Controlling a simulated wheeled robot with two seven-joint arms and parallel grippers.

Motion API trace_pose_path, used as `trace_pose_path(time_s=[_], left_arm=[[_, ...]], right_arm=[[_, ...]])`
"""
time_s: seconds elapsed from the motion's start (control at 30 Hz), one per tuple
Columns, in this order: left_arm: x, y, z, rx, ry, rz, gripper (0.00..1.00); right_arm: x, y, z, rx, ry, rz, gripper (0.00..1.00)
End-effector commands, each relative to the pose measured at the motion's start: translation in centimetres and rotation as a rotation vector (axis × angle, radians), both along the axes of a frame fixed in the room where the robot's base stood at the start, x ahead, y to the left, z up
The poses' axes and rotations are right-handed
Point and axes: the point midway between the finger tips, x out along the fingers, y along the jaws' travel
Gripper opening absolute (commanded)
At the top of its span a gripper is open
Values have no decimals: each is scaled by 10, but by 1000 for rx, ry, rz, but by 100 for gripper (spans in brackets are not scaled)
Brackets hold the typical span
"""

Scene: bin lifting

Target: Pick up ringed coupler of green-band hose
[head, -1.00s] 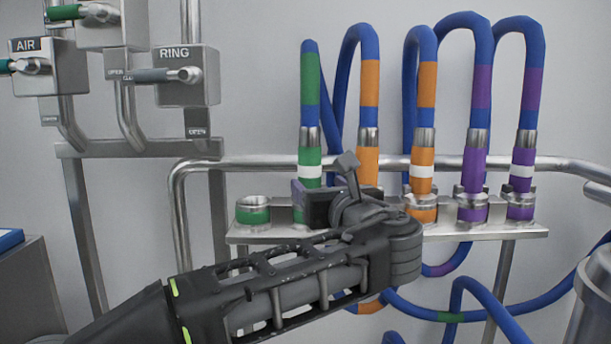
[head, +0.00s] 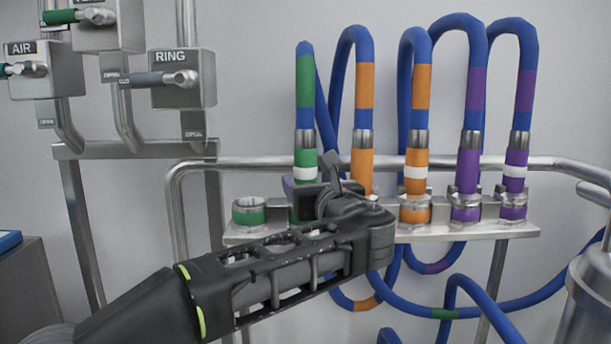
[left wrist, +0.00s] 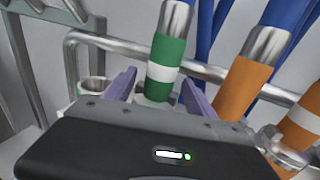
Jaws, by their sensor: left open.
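The green coupler with a white ring (head: 305,163) hangs on the blue hose with a green band (head: 305,82) and stands upright at the rack. My left gripper (head: 306,192) is in front of its lower part and hides its base in the head view. In the left wrist view, the two purple fingers of my left gripper (left wrist: 158,80) are open, one to each side of the ringed green coupler (left wrist: 166,52). I cannot tell whether either finger touches it. My right gripper is not in view.
An orange coupler without a ring (head: 362,168) stands close to the right of my left gripper. A ringed orange coupler (head: 415,158) and purple couplers (head: 467,170) stand further right. An empty green-banded socket (head: 249,212) is to the left. A steel rail (head: 240,163) runs behind.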

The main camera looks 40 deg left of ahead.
Motion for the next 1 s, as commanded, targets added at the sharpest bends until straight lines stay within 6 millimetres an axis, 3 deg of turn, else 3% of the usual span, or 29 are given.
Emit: trace_pose_path(time_s=[0.03,0.23,0.83,1.0], left_arm=[[5,6,4,1,3,1,65],[19,24,1,1,2,0,65],[19,24,0,1,1,-1,65],[19,24,0,1,1,-1,52]], right_arm=[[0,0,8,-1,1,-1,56],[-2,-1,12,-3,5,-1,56],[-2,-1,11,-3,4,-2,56],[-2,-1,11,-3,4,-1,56]])
